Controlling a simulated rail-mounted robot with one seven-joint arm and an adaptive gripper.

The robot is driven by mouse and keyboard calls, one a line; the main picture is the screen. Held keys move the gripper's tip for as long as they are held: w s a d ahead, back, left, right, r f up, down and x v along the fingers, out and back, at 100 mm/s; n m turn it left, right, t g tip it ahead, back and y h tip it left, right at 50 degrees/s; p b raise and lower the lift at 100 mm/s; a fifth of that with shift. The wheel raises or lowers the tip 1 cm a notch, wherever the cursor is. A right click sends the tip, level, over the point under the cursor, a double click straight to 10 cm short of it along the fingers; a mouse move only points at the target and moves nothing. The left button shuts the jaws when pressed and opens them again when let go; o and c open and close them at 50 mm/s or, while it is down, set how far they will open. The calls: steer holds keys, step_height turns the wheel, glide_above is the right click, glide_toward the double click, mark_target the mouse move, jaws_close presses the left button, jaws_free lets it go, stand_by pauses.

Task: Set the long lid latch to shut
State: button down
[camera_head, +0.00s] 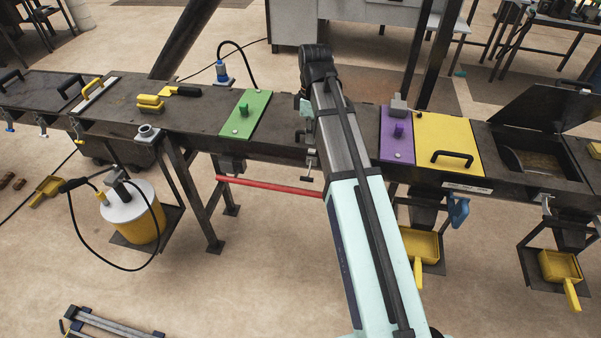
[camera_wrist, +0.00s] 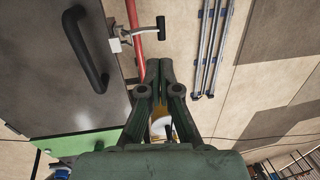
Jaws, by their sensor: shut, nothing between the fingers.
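A metal latch with a black T-shaped end (camera_head: 307,178) hangs at the bench's front edge, just left of my arm in the head view. In the wrist view the latch (camera_wrist: 140,35) sticks out from a pale bracket at the edge of a dark lid (camera_wrist: 60,85), its T-end away from the lid. The lid carries a curved black handle (camera_wrist: 88,50). My gripper (camera_wrist: 158,65) is shut and empty, its fingertips below the latch in the picture and apart from it there. In the head view my arm hides most of the gripper and part of the lid.
A red bar (camera_head: 268,186) runs below the bench front. A green panel (camera_head: 245,114) lies left of the lid, and a purple panel (camera_head: 396,134) and yellow lid (camera_head: 446,145) lie right. A yellow bucket (camera_head: 136,224) with hose stands on the floor at left.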

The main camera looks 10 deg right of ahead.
mark_target(307, 177)
steer(key=f+p, duration=0.1)
steer(key=f, duration=0.3)
steer(key=s+f+p, duration=0.1)
steer(key=f, duration=0.3)
steer(key=a+f+p, duration=0.1)
steer(key=f, duration=0.3)
steer(key=shift+s+a+f, duration=0.1)
steer(key=shift+s+f, duration=0.15)
steer(key=shift+s, duration=0.1)
steer(key=shift+f, duration=0.1)
steer(key=shift+s+f, duration=0.1)
stand_by(0.4)
